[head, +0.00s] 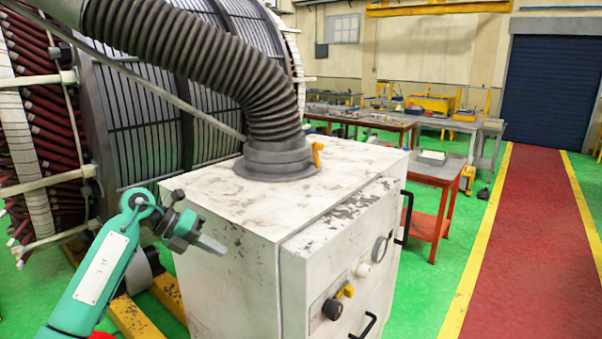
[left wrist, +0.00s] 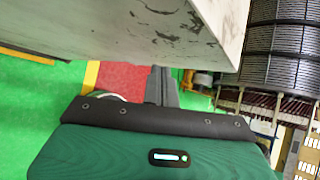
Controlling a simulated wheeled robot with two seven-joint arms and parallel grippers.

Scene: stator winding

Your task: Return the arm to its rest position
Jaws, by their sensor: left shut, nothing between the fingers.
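My left arm comes in from the lower left in the head view, teal with a white panel. Its gripper (head: 210,243) is shut and empty, beside the left side of a worn white cabinet (head: 232,290). In the left wrist view the closed fingers (left wrist: 161,86) point away from the camera, close to the pale cabinet wall (left wrist: 190,30). I cannot tell whether they touch it. My right gripper is not in view.
A thick ribbed hose (head: 200,55) rises from the cabinet top. A large stator (head: 130,110) with dark red windings stands behind my arm. A red-framed cart (head: 440,175) and workbenches (head: 400,115) stand beyond. A red walkway (head: 515,240) at the right is clear.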

